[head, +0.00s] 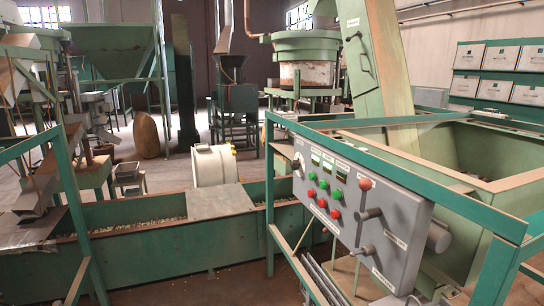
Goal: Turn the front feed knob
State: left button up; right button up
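A grey control panel (395,215) is mounted on a green frame at the centre right, its face angled toward the left. Two grey knobs stick out of its right part: an upper knob (369,214) and a lower knob (363,250). A larger round grey part (438,236) sits at the panel's right side. I cannot read the labels, so I cannot tell which knob is the front feed one. Green and red buttons (323,194) and an orange-red button (365,184) are on the face. Neither gripper is in view.
Green rails (430,185) run above and around the panel. A long green trough (165,250) holding nuts crosses the left and centre. A green hopper (470,150) stands behind the panel. White boxes (500,57) line a shelf at the far right.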

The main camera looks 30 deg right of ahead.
aim_at(295, 164)
jog(key=i, duration=3.2)
jog(key=z, duration=3.75)
jog(key=k, duration=0.2)
jog(key=u, duration=1.5)
